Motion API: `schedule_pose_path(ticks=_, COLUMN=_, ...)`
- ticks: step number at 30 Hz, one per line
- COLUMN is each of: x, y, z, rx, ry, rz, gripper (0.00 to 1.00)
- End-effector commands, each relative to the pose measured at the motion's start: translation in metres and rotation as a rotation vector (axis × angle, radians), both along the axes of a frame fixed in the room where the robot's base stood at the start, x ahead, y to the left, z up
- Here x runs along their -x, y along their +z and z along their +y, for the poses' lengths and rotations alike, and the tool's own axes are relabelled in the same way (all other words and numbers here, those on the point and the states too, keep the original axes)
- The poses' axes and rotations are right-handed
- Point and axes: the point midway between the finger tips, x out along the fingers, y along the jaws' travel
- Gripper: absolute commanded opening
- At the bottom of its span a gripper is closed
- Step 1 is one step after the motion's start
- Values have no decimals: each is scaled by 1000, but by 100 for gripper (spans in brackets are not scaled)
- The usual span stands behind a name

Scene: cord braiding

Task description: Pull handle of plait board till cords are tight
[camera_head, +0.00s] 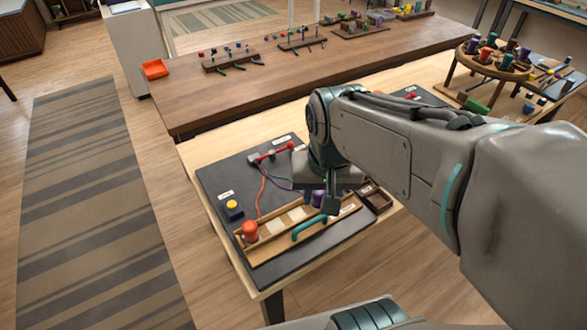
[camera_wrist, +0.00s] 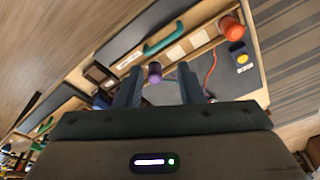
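The plait board (camera_head: 268,244) is a long wooden piece at the front of a dark mat, with a teal bar handle (camera_head: 308,228) along its front. In the wrist view the teal handle (camera_wrist: 164,40) lies beyond my fingertips. An orange spool (camera_head: 250,231) stands at the board's left end. A purple spool (camera_head: 318,198) stands near its right end, partly hidden by my gripper (camera_head: 331,203). In the wrist view my gripper (camera_wrist: 158,82) has its fingers apart, with the purple spool (camera_wrist: 154,73) showing in the gap, clear of both. An orange cord (camera_head: 261,193) curves slackly behind the board.
A red-handled piece (camera_head: 275,153) lies at the mat's back. A blue box with a yellow button (camera_head: 233,208) is left of the board. A small wooden tray (camera_head: 376,200) is at its right. A long wooden table (camera_head: 300,85) stands behind.

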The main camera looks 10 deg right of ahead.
Motion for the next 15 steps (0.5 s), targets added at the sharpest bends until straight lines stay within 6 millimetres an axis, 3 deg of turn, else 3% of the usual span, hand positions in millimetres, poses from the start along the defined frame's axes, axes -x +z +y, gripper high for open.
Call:
schedule_pose_path(ticks=9, x=-54, y=-5, z=5, rx=-7, ry=-632, rz=209, gripper=34)
schedule_pose_path(ticks=15, x=-76, y=-10, z=8, rx=34, ry=-919, rz=276, gripper=34)
